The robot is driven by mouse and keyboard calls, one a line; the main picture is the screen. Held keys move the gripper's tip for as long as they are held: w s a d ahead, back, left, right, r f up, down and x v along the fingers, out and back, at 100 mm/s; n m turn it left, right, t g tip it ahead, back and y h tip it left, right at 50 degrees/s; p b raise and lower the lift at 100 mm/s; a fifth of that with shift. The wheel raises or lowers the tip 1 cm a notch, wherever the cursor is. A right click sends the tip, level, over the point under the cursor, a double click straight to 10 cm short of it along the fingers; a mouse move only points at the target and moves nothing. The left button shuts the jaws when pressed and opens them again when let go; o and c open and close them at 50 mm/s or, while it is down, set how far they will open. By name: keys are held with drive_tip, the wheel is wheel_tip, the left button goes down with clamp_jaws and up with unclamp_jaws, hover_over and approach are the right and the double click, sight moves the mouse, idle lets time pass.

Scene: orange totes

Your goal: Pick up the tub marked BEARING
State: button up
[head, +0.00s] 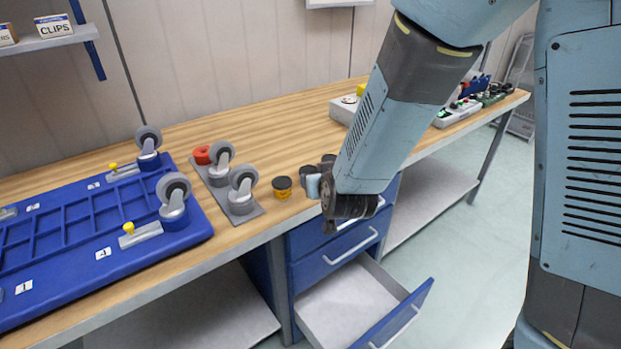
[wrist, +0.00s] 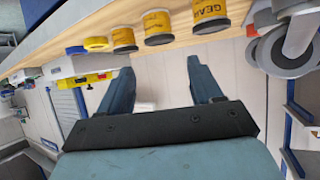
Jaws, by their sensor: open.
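Three yellow tubs with dark lids stand in a row on the wooden bench in the wrist view, which looks upside down. The tub beside the casters (wrist: 211,12) has a label starting "GEA". The labels of the middle tub (wrist: 158,26) and the end tub (wrist: 124,39) are too small to read, so I cannot tell which is BEARING. In the head view the leftmost tub (head: 282,188) shows clear, and the others are partly behind my arm. My gripper (wrist: 160,66) is open and empty, with its fingers apart from the tubs.
Grey casters (head: 241,189) stand on a plate left of the tubs. A blue tray (head: 100,246) lies farther left on the bench (head: 240,123). An open drawer (head: 355,305) juts out below the bench front. A yellow ring (wrist: 96,43) lies beside the end tub.

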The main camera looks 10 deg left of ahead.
sight(309, 170)
drive_tip(key=x, duration=1.3)
drive_tip(key=shift+w, duration=0.15)
drive_tip(key=shift+c, duration=0.2)
drive_tip(key=c, duration=0.7)
drive_tip(key=shift+o, duration=0.2)
drive_tip(key=shift+r, duration=0.15)
